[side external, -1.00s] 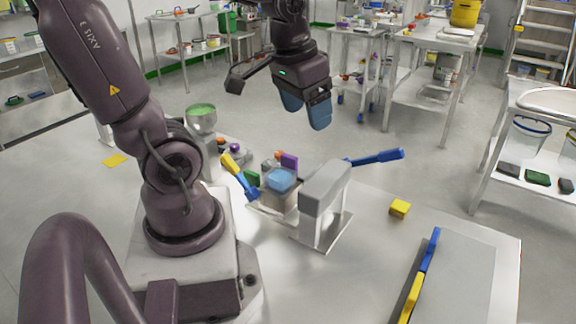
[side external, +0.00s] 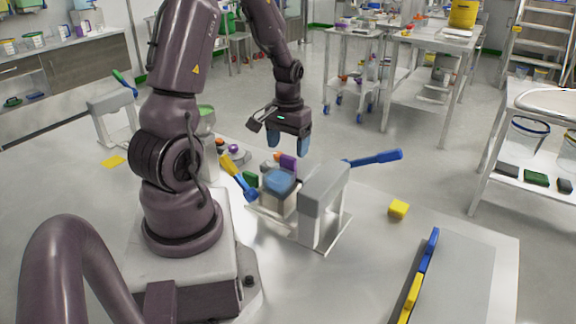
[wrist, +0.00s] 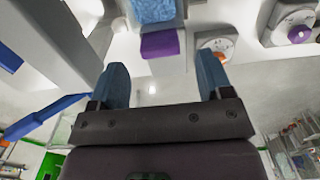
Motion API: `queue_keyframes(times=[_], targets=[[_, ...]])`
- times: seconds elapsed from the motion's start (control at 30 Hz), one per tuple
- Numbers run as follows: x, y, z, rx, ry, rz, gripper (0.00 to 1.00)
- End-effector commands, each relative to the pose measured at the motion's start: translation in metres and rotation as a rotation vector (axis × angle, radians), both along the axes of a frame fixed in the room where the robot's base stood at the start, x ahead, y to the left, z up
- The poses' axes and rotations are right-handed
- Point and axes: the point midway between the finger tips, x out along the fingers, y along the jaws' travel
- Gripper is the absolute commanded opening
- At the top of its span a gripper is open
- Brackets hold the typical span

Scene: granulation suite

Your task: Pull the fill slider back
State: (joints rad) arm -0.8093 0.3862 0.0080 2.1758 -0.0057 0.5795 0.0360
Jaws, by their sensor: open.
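The fill slider is not clearly marked. A purple block (side external: 288,163) stands at the back of the small station with a blue-topped block (side external: 280,181), and it may be the slider's grip. In the wrist view the purple block (wrist: 160,43) lies just beyond the gap between my fingertips, with the blue top (wrist: 152,10) behind it. My gripper (side external: 287,142) points down with blue fingers, above and slightly behind the purple block in the side view. In the wrist view my gripper (wrist: 162,66) is open and empty, apart from the purple block.
A grey press (side external: 322,200) with a blue lever (side external: 375,158) stands right of the station. A yellow-and-blue handle (side external: 238,177) is on its left. An orange knob (wrist: 217,45) and purple knob (wrist: 298,32) show in the wrist view. A yellow block (side external: 398,208) lies further right.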

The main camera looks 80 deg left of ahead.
Motion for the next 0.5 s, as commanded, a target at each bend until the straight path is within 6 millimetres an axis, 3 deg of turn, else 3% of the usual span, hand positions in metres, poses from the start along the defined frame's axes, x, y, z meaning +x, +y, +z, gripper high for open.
queue_keyframes(times=[0.2, 0.5], targets=[[-0.001, -0.001, -0.042, -0.004, 0.004, 0.001, 0.72], [0.0, 0.0, -0.063, 0.0, 0.0, 0.0, 0.72]])
